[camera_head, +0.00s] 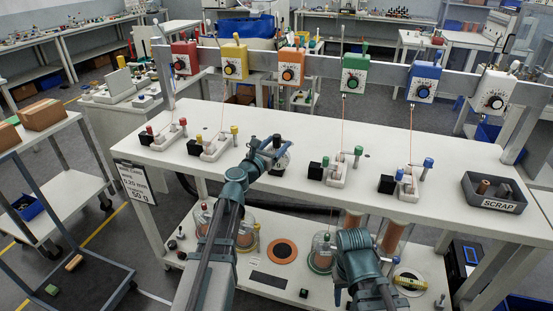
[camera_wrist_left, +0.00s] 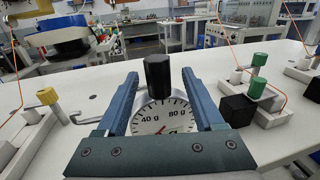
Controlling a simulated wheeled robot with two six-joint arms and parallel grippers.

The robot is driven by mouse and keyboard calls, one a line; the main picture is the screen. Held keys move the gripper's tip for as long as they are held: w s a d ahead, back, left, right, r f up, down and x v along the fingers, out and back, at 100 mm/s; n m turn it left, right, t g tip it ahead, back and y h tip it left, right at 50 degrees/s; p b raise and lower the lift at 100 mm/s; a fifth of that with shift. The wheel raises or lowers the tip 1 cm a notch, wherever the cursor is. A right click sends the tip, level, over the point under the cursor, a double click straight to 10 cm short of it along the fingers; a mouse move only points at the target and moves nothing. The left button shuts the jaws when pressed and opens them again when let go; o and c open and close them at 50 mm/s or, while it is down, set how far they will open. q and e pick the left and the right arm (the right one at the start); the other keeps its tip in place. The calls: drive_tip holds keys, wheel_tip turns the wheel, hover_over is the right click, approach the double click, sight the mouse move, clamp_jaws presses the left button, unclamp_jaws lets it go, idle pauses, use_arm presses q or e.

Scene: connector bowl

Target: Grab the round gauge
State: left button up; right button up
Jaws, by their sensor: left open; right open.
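The round gauge (camera_wrist_left: 163,116) has a white dial marked in g, a grey rim and a black cylinder on its top side. In the head view the gauge (camera_head: 284,160) is small and partly hidden by my left gripper (camera_head: 274,148), over the middle of the white table. In the left wrist view my left gripper (camera_wrist_left: 160,78) is open, with one finger on each side of the gauge. The lower dial is hidden behind the gripper body. I cannot tell whether the fingers touch it. My right arm shows low in the head view, but its fingers do not show.
Stations with yellow (camera_head: 215,146), green (camera_head: 345,170) and blue (camera_head: 405,182) posts stand on the white table (camera_head: 300,120). Coloured dial boxes hang on a rail behind, with thin cords running down. A grey scrap tray (camera_head: 480,205) sits at the right.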

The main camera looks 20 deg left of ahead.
use_arm(q)
drive_tip(key=x, duration=0.3)
drive_tip(key=shift+w, duration=0.3)
drive_tip(key=shift+s, duration=0.1)
clamp_jaws()
idle(1.0)
